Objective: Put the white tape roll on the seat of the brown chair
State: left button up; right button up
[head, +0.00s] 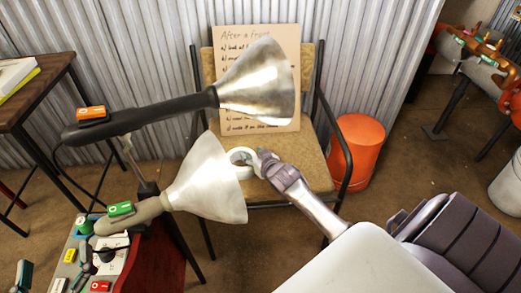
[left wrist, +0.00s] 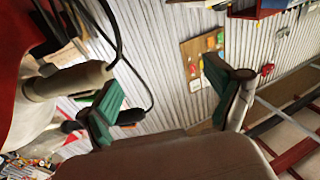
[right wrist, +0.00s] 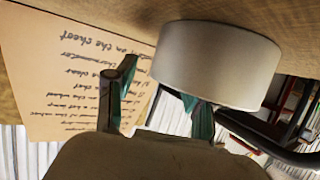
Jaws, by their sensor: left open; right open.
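The white tape roll (head: 243,161) lies on the seat of the brown chair (head: 312,172), with the lamp shade hiding part of its left side in the head view. The right wrist view shows its smooth outer wall (right wrist: 215,65) against the tan seat, upside down. My right gripper (head: 264,160) is open just right of the roll. In the right wrist view the roll partly covers one finger; I cannot tell whether they touch. My left gripper (head: 50,274) is open and seems empty at the bottom left, away from the chair.
Two metal-shaded lamps (head: 258,85) (head: 208,183) reach in front of the chair from the left. A handwritten board (head: 235,45) leans on the chair back. An orange bucket (head: 357,150) stands right of the chair. A dark wooden table (head: 40,88) is at far left.

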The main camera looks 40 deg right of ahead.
jog(key=p+v, duration=0.2)
jog(key=v, duration=0.4)
jog(key=shift+r, duration=0.1)
jog(key=p+v, duration=0.1)
jog(key=v, duration=0.4)
jog(key=shift+p, duration=0.4)
pick_arm(q)
jog(key=s+a+f+g+y, duration=0.1)
jog(key=s+a+f+g, duration=0.1)
jog(key=s+f+g, duration=0.2)
jog(key=s+a+f+g+y, duration=0.2)
jog(key=s+f+g, duration=0.3)
jog(key=f, duration=0.5)
jog(key=shift+s+a+n+g, duration=0.3)
jog(key=shift+a+g, duration=0.05)
jog(key=shift+g, duration=0.55)
pick_arm(e)
jog(key=shift+s, duration=0.25)
pick_arm(q)
jog(key=shift+f, duration=0.1)
pick_arm(e)
jog(key=shift+a, duration=0.1)
